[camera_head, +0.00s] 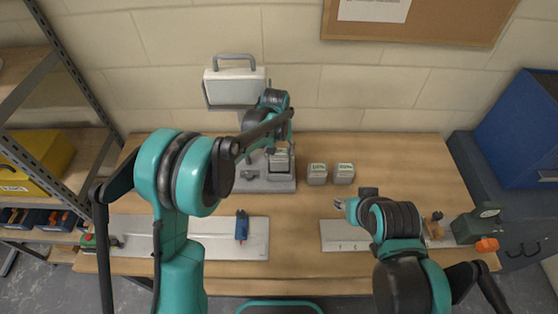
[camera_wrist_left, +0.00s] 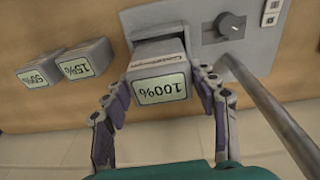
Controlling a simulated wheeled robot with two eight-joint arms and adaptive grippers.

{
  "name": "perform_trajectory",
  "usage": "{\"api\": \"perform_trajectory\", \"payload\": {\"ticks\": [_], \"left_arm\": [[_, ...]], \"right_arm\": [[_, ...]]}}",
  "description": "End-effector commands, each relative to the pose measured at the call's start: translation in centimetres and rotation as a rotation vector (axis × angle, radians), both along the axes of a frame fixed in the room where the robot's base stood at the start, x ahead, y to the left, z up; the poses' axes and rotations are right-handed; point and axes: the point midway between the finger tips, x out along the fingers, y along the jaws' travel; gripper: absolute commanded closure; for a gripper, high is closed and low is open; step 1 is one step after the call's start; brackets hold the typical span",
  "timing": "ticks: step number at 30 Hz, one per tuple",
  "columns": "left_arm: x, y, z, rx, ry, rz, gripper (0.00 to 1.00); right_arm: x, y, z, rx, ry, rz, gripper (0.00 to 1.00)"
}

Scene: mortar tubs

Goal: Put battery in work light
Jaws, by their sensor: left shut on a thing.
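The work light has a white lamp head (camera_head: 235,85) with a handle at the back and a grey base (camera_head: 268,186) on the bench. Its base also shows in the left wrist view (camera_wrist_left: 205,50), with a black knob and a bay opening. My left gripper (camera_wrist_left: 165,95) is shut on the battery marked 100% (camera_wrist_left: 160,72), fingers on both sides. The battery's far end is at the bay opening; how deep it sits is hidden. My right gripper (camera_head: 340,204) is over the bench to the right, partly hidden by its arm; its jaws are unclear.
Two other batteries stand right of the base, marked 15% (camera_wrist_left: 84,60) and 50% (camera_wrist_left: 42,75). Grey plates (camera_head: 200,228) lie along the front edge, one with a blue tool (camera_head: 242,226). A green and orange tool (camera_head: 478,226) is at right. The bench middle is clear.

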Motion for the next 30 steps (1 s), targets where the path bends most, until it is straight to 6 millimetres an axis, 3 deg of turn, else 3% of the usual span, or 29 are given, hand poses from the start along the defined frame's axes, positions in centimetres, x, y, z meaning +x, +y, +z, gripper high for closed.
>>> {"api": "perform_trajectory", "payload": {"ticks": [9,19,20,21,22,30], "left_arm": [[0.0,0.0,-3.9,0.0,0.0,0.0,1.0],[0.0,0.0,-4.2,0.0,0.0,0.001,1.0],[0.0,0.0,-4.2,0.0,0.0,0.001,0.37],[0.0,0.0,-4.1,0.0,0.0,0.001,0.26],[0.0,0.0,-4.1,0.0,0.0,0.001,0.21],[0.0,0.0,-4.1,0.0,0.0,0.001,0.21]], "right_arm": [[0.0,0.0,-0.6,0.0,0.0,0.0,0.6],[0.0,0.0,-0.8,0.0,0.0,0.0,0.6],[0.0,0.0,-0.8,0.0,0.0,0.0,0.6],[0.0,0.0,-0.7,0.0,0.0,0.0,0.6],[0.0,0.0,-0.7,0.0,0.0,0.0,0.6],[0.0,0.0,-0.7,0.0,0.0,0.0,0.6]]}}
